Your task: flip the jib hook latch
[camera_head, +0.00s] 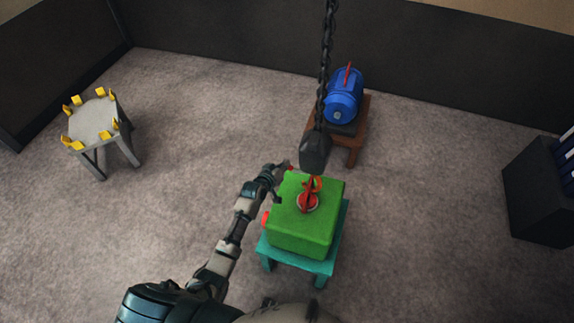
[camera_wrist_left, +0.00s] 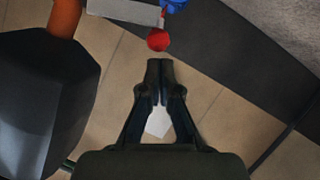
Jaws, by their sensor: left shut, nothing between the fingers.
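The dark jib hook block (camera_head: 314,150) hangs on a chain above the green casting (camera_head: 303,228). Its orange hook (camera_head: 315,183) is by the red lug on the casting's top; whether it is engaged cannot be told. In the left wrist view the hook block (camera_wrist_left: 45,105) is at left, with part of the orange hook (camera_wrist_left: 65,18) above it. A pale lever (camera_wrist_left: 125,11) ends near a red knob (camera_wrist_left: 158,39), likely the latch. My left gripper (camera_head: 285,168) is beside the hook block; its shut, empty fingertips (camera_wrist_left: 160,64) are just short of the knob. My right gripper is out of view.
The casting rests on a teal stand (camera_head: 328,250). A blue motor-like casting (camera_head: 343,97) sits on a brown stand behind. A grey stool with yellow blocks (camera_head: 95,122) is at left, a dark cabinet (camera_head: 540,190) at right. Open carpet lies between them.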

